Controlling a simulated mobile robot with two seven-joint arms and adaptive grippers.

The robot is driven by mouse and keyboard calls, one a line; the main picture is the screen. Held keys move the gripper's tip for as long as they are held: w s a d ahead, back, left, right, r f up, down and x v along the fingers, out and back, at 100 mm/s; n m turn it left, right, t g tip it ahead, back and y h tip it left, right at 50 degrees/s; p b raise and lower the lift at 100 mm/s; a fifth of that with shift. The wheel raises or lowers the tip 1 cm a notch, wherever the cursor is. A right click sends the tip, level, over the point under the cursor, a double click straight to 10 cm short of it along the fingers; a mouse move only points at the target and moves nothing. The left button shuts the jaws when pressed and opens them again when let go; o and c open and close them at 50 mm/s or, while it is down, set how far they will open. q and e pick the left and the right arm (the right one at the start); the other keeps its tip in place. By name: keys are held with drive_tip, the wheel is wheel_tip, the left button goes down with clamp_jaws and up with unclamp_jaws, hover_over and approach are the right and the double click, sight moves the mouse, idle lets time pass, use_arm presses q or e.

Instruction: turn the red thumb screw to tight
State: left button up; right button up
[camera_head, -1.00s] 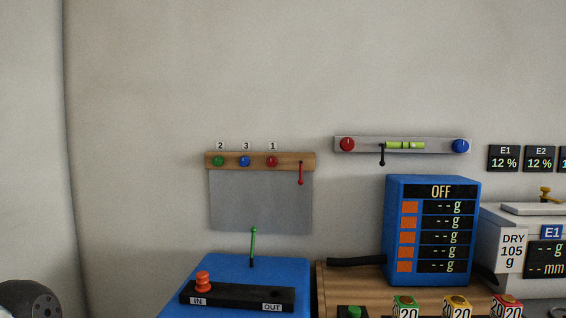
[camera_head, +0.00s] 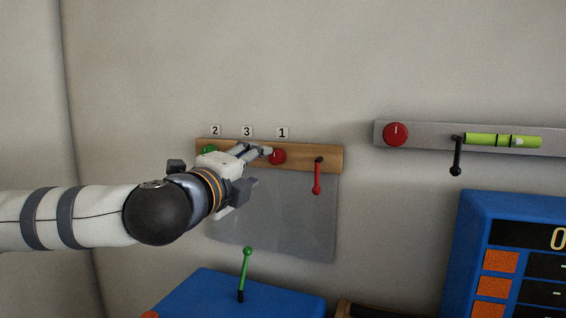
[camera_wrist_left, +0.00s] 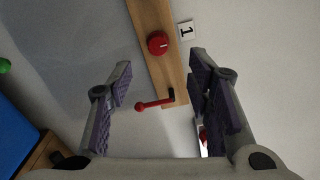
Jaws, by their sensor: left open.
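A wooden strip (camera_head: 328,158) on the wall bears a round red thumb screw (camera_head: 277,157) under the label 1 (camera_head: 282,133). A red lever (camera_head: 317,178) hangs at the strip's right end. My left gripper (camera_head: 258,152) is in front of the strip, its fingertips appearing just left of the red screw. In the left wrist view the gripper (camera_wrist_left: 160,70) is open and empty. The red screw (camera_wrist_left: 158,43) shows there beyond the fingertips, between the fingers. The red lever (camera_wrist_left: 153,104) also lies between them. Contact with the screw cannot be told. My right gripper is not in view.
A green screw (camera_head: 209,150) is partly covered by my gripper; the one under label 3 is hidden. A grey bar (camera_head: 435,136) at right carries another red knob (camera_head: 395,134), a black lever (camera_head: 456,155) and a green level (camera_head: 500,140). A green lever (camera_head: 245,270) stands below.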

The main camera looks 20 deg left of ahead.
sight(275, 158)
use_arm(q)
drive_tip(key=w, duration=0.9)
drive_tip(key=shift+w+a+f, duration=0.15)
drive_tip(key=shift+w+a, duration=0.05)
drive_tip(key=shift+w, duration=0.2)
drive_tip(key=shift+c, duration=0.2)
clamp_jaws()
